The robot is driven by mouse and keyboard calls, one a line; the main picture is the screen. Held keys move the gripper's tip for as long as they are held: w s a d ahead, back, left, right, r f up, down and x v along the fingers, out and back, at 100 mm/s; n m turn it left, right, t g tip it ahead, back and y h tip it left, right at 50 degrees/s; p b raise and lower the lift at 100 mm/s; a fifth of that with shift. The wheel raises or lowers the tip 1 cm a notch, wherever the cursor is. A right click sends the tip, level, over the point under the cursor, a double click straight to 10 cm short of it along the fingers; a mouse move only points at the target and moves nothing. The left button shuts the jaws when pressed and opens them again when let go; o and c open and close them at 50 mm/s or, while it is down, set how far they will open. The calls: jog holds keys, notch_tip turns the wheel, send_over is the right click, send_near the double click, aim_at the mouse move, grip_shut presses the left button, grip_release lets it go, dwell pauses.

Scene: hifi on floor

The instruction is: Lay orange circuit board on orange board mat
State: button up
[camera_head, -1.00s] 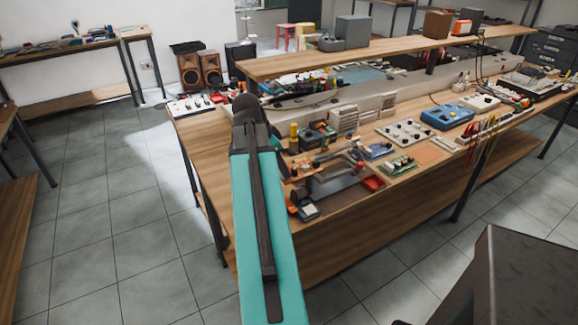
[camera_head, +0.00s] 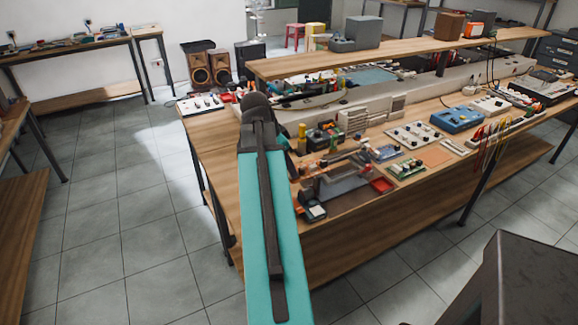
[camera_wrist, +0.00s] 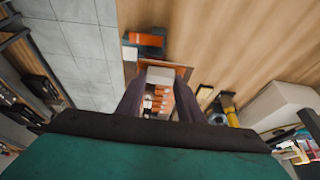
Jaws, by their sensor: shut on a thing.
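My gripper (camera_wrist: 160,84) is shut on the orange circuit board (camera_wrist: 160,103), with one dark finger on each side. The board has an orange-brown edge, a white block and several small orange and white parts. It is over the wooden bench in the wrist view; its exact height is unclear. In the head view my arm hides the gripper and most or all of the board. A flat orange mat (camera_head: 437,156) lies bare on the bench, right of the gripper and beside a green board.
The green board (camera_head: 408,168), a red tray (camera_head: 382,184), a knobbed panel (camera_head: 414,135) and a blue box (camera_head: 450,119) crowd the bench between and around. A raised shelf (camera_head: 400,58) runs behind. A yellow-and-black tool (camera_wrist: 228,108) is near the gripper.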

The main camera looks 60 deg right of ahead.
jog(key=shift+r+p, duration=1.1)
jog(key=shift+r, duration=0.55)
